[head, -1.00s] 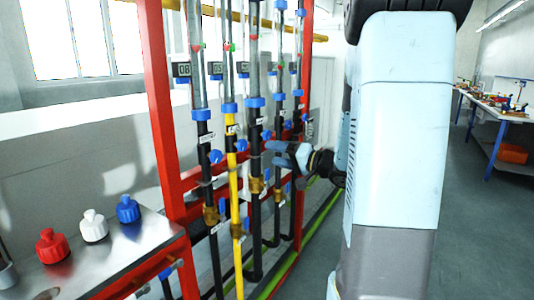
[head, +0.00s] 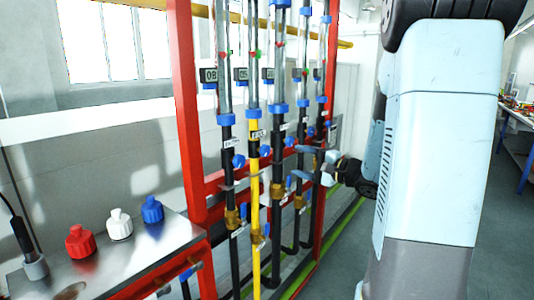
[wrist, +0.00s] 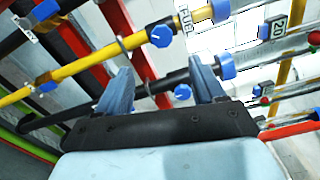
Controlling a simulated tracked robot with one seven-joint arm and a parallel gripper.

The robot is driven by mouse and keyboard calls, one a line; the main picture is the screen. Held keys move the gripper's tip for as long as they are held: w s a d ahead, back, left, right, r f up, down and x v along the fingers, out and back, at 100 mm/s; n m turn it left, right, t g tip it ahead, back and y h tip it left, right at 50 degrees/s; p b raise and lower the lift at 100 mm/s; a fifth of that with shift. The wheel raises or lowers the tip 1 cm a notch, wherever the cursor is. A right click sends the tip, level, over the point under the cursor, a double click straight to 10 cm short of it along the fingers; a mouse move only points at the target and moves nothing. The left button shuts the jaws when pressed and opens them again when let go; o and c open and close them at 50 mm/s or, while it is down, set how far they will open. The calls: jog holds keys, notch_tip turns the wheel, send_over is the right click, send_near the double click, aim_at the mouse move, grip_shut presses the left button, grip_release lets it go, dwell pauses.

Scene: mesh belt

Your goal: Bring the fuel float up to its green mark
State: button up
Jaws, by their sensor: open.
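The yellow fuel pipe (head: 255,185) stands in the rack, second from the left, with a white label (head: 257,135) and a clear tube (head: 253,85) above it. Small red and green marks show on that tube; I cannot tell float from mark. A blue knob (head: 265,150) sits beside the yellow pipe. In the wrist view the yellow pipe (wrist: 85,67), its label (wrist: 184,19) and blue knob (wrist: 160,36) lie beyond my fingers. My gripper (head: 314,163) is open and empty, right of the yellow pipe. In the wrist view my gripper (wrist: 163,84) has a black pipe and another blue knob (wrist: 182,92) between its fingers.
Several black pipes stand beside the yellow one in a red frame (head: 187,110). A steel bench (head: 130,270) at the left holds red (head: 80,242), white (head: 119,225) and blue (head: 152,210) bottles. Open floor (head: 330,270) lies right of the rack.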

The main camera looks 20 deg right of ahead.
aim_at(267, 152)
jog(key=w+a+m, duration=0.2)
jog(key=w, duration=0.1)
jog(key=w+a+m, duration=0.3)
jog(key=w, duration=0.1)
jog(key=w+a+m, duration=0.2)
jog(key=w+a, duration=0.1)
jog(key=w, duration=0.1)
jog(key=shift+w+a+r+m, duration=0.1)
jog(key=shift+w+m, duration=0.05)
jog(key=shift+m, duration=0.25)
dwell(0.4)
jog(key=c, duration=1)
jog(key=shift+c, duration=0.2)
